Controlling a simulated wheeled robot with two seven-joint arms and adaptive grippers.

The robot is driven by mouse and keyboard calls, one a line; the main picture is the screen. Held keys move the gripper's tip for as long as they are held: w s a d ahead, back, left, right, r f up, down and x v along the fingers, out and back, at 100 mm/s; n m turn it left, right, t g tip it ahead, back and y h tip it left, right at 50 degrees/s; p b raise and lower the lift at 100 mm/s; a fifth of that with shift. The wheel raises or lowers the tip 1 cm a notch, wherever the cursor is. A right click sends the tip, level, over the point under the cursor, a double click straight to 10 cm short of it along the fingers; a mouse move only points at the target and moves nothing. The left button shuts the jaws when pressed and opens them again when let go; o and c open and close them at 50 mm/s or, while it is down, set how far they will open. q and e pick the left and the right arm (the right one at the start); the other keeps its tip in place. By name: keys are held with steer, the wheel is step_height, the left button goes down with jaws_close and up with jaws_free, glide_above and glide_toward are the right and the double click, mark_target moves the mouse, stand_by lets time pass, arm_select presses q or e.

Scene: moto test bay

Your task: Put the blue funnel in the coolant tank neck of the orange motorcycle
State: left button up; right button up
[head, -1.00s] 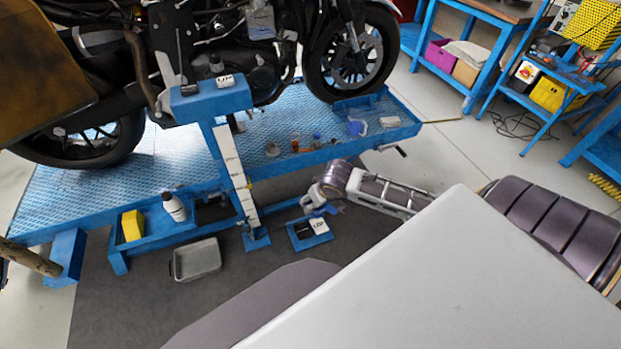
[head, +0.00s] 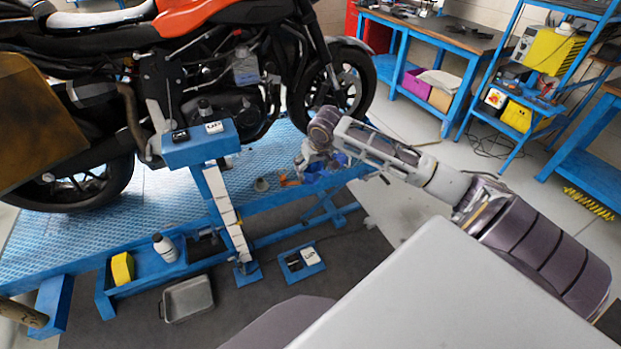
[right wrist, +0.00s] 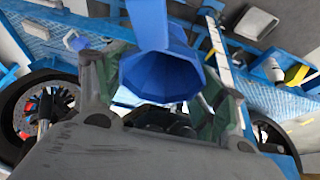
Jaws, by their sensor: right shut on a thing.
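The orange motorcycle (head: 190,20) stands on the blue lift platform. A pale translucent tank (head: 245,70) sits on its side below the orange bodywork; it looks like the coolant tank, but its neck is too small to make out. My right gripper (head: 312,165) is beside the platform's right part, below and right of the tank. In the right wrist view, the gripper (right wrist: 160,95) is shut on the blue funnel (right wrist: 163,72), whose wide faceted mouth faces the camera. In the head view, the gripper and small blue shapes around it are hard to separate. My left gripper is out of view.
The lift platform (head: 60,240) has small parts near my right gripper. A blue control stand (head: 200,145) rises in front of the motorcycle. A grey tray (head: 187,298) lies on the floor. A workbench (head: 430,32) and blue shelving (head: 530,85) stand at right.

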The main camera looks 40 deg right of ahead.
arm_select(q)
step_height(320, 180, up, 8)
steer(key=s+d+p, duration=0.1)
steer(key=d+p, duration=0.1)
steer(key=p, duration=0.6)
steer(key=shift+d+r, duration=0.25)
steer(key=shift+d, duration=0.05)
arm_select(e)
steer(key=w+d+r, duration=0.2)
steer(key=d+r, duration=0.1)
steer(key=r, duration=1.1)
steer(key=w+d+r+m, duration=0.1)
steer(key=w+d+r, duration=0.1)
steer(key=r, duration=1.2)
steer(key=w+d+r, duration=0.3)
steer(key=d+r, duration=0.2)
steer(key=r, duration=1)
steer(key=shift+m+h, duration=0.4)
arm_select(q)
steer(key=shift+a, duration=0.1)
